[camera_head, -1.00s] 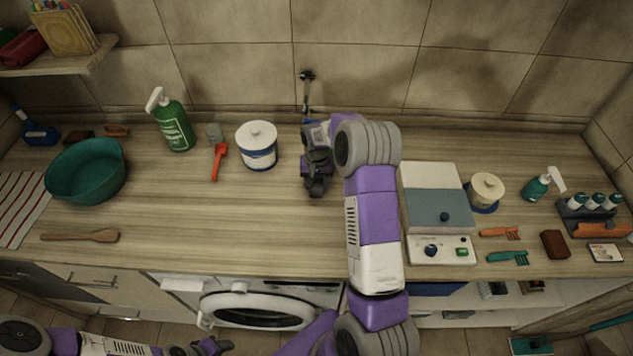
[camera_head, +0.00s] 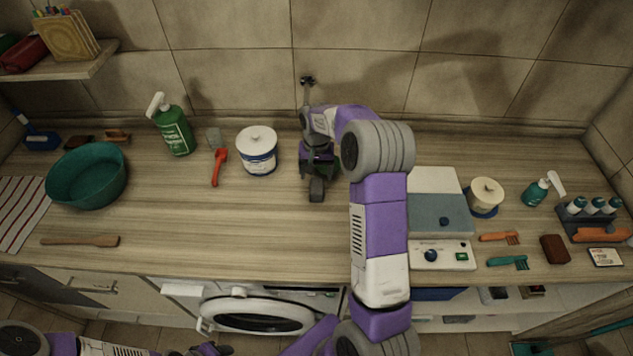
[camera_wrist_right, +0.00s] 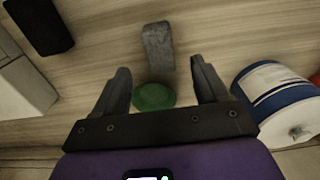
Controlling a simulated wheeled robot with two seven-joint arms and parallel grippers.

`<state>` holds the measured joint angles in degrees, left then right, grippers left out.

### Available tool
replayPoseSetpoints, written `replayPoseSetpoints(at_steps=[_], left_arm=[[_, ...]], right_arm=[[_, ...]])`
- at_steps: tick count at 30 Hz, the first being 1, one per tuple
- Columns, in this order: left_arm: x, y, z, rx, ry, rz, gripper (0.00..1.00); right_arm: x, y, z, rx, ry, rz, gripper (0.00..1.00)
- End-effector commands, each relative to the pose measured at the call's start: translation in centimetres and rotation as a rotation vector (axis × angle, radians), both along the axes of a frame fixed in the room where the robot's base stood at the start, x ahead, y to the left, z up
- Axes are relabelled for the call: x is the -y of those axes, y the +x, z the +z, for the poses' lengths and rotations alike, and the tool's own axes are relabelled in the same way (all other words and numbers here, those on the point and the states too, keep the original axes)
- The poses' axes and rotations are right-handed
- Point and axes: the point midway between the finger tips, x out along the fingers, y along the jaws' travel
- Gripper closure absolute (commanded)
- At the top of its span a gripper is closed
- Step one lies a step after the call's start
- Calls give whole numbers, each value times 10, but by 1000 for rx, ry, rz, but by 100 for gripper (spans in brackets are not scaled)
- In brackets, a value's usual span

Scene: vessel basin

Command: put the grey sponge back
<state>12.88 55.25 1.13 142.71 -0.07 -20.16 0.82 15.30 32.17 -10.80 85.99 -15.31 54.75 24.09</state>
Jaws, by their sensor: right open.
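The grey sponge (camera_wrist_right: 158,48) lies on the wooden counter in the right wrist view, ahead of and between the fingertips. A grey block that looks like it (camera_head: 317,189) shows just in front of my right gripper in the head view. My right gripper (camera_wrist_right: 160,68) is open and points down over the counter; I see no contact with the sponge. A green round thing (camera_wrist_right: 153,97) lies between the fingers, nearer the palm. In the head view my right gripper (camera_head: 318,160) is partly hidden by its wrist. My left gripper (camera_head: 208,349) barely shows at the bottom edge.
A white-and-blue lidded tub (camera_head: 257,155) stands left of my right gripper, with a red brush (camera_head: 218,168) beyond it. A white-and-grey appliance (camera_head: 440,212) stands to the right. A green basin (camera_head: 87,178) is far left. The counter's middle front is clear.

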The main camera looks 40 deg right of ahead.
Motion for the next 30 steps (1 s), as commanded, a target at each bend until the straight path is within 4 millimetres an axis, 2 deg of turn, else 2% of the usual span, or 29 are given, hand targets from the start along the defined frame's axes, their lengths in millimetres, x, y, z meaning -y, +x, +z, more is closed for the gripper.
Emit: replayPoseSetpoints(at_steps=[3, 9, 27, 30], left_arm=[[0, 0, 1, 0, 0, 0, 53], [0, 0, 2, 0, 0, 0, 53], [0, 0, 2, 0, 0, 0, 53], [0, 0, 8, 0, 0, 0, 53]], right_arm=[[0, 0, 23, 3, -1, 0, 27], [0, 0, 42, -1, -1, 0, 27], [0, -1, 44, -1, 0, 0, 27], [0, -1, 50, -1, 0, 0, 27]])
